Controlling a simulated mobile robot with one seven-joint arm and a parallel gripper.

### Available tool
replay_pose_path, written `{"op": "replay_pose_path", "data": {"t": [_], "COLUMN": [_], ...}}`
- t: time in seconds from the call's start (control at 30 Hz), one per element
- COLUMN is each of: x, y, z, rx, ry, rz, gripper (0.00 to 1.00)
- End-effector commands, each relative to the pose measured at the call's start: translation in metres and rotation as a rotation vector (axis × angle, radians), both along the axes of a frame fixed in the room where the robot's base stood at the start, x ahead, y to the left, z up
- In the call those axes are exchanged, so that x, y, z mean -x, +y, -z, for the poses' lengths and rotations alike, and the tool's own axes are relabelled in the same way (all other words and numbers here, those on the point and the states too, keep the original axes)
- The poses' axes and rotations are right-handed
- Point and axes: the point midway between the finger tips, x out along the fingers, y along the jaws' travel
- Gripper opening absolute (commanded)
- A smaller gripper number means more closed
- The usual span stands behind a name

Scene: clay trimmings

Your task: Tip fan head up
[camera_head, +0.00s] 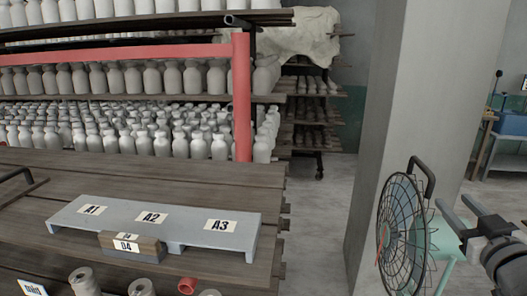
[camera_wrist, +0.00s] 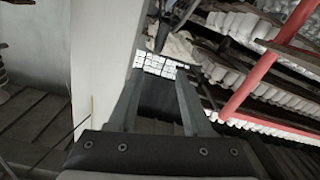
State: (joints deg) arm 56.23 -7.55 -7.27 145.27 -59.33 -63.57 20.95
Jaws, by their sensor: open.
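The fan (camera_head: 401,237) stands at the lower right of the head view. It has a round dark wire cage facing left, mint-green parts behind it and a black loop handle (camera_head: 430,177) at the top. My gripper (camera_head: 453,201) is open and empty, just right of the handle and behind the cage, with its fingers pointing toward the fan. They look apart from it, but the depth gap is hard to judge. The wrist view shows both gripper fingers (camera_wrist: 158,80) spread with nothing held between them. I cannot clearly make out the fan there. Its base is out of view.
A pale pillar (camera_head: 405,90) rises just behind the fan. Racks with many pale bottles and a red rail (camera_head: 242,100) stand left. A wooden table (camera_head: 150,180) holds a grey labelled stand (camera_head: 185,225). Bare floor (camera_head: 318,210) lies between table and pillar.

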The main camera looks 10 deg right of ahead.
Motion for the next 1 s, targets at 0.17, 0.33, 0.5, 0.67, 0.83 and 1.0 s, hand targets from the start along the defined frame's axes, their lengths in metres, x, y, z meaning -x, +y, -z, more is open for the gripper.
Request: {"op": "replay_pose_path", "data": {"t": [0.17,0.33,0.5,0.67,0.83,1.0], "x": [0.007,-0.009,-0.042,-0.075,-0.109,-0.137], "y": [-0.001,-0.005,-0.012,-0.02,-0.028,-0.035], "z": [0.002,0.001,0.002,0.002,0.001,0.001], "rx": [-0.046,-0.05,-0.05,-0.049,-0.049,-0.048], "ry": [-0.021,-0.02,-0.019,-0.02,-0.021,-0.021], "rz": [0.008,0.007,0.006,0.006,0.005,0.007], "gripper": [0.5,0.5,0.5,0.5,0.5,0.5]}}
